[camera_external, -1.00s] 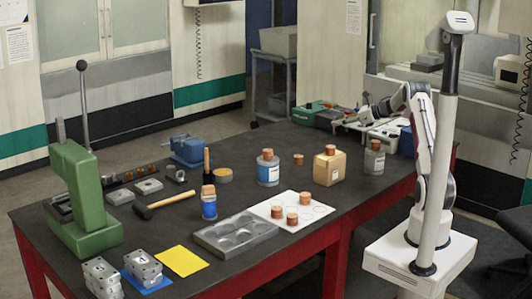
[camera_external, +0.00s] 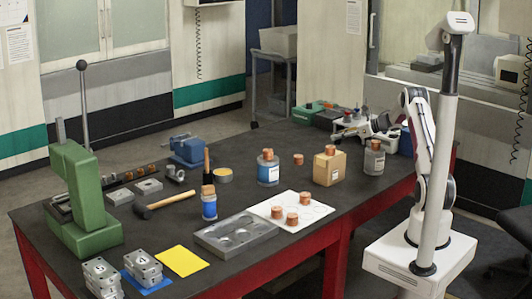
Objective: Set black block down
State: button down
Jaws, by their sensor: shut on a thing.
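My gripper (camera_external: 366,128) is small and low at the far right end of the dark table, among the boxes there. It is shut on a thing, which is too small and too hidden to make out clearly. The black block does not show as a separate shape that I can be sure of. I cannot tell whether the held thing touches a surface.
A green box (camera_external: 308,115) and a blue-sided box (camera_external: 405,140) stand near my gripper. Nearer are a grey jar (camera_external: 374,160), a tan block with a copper cap (camera_external: 329,167) and a white plate (camera_external: 262,208) bearing copper pieces. A green press (camera_external: 80,200) stands far left.

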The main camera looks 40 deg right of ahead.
aim_at(338, 143)
jog(key=shift+f, duration=1.8)
jog(key=shift+f, duration=0.15)
jog(key=c, duration=1.9)
grip_release()
jog(key=v, duration=1.2)
jog(key=shift+d, duration=0.1)
